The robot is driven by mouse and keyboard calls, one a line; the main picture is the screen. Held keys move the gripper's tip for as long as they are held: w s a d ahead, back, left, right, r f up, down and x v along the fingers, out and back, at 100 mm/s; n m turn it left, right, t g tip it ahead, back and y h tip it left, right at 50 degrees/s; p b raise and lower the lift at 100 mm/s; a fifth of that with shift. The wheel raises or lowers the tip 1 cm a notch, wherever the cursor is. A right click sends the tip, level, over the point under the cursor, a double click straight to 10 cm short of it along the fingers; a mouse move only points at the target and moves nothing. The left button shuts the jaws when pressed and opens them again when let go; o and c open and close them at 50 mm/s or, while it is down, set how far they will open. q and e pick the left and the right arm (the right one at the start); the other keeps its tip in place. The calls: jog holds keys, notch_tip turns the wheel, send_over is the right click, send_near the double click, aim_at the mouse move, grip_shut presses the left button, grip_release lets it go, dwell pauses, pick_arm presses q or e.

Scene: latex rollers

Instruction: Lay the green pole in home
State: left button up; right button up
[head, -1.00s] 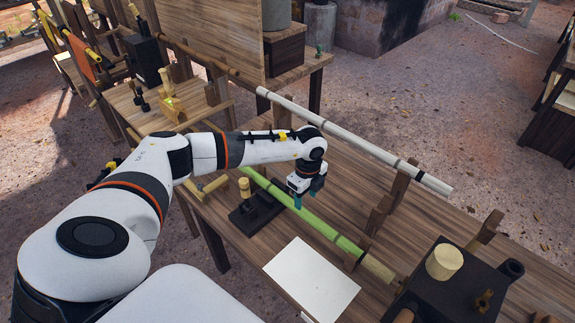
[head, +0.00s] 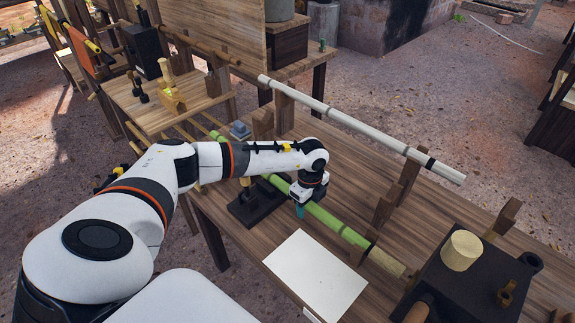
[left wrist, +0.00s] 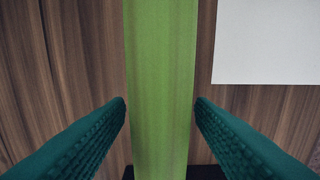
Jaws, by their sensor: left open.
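The green pole (head: 338,224) lies lengthwise along the wooden table, its tan end (head: 386,262) toward the black block at the right. My left gripper (head: 300,208) points down over the middle of the pole and hides part of it. In the left wrist view the green pole (left wrist: 160,60) runs upright through the middle, between the two teal fingers of my left gripper (left wrist: 160,104). The fingers are open, with a gap to the pole on each side. Which place is home, I cannot tell. My right gripper is not in view.
A pale pole (head: 350,124) rests on wooden uprights (head: 388,206) behind the green pole. A white sheet (head: 314,272) lies in front. A black block (head: 468,280) with a tan cylinder (head: 461,250) stands at the right. A dark stand (head: 256,206) is left of the gripper.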

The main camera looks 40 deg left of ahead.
pick_arm(q)
jog(key=shift+c, duration=0.3)
jog(key=shift+r, duration=0.1)
jog(key=c, duration=0.9)
jog(key=shift+r+p, duration=1.4)
jog(key=shift+r, duration=0.2)
jog(key=shift+c, duration=0.2)
jog(key=shift+r+p, duration=1.1)
jog(key=shift+r, duration=0.25)
notch_tip(320, 180, up, 6)
jog(key=p, duration=0.5)
jog(key=shift+r, duration=0.25)
jog(key=shift+w, duration=0.1)
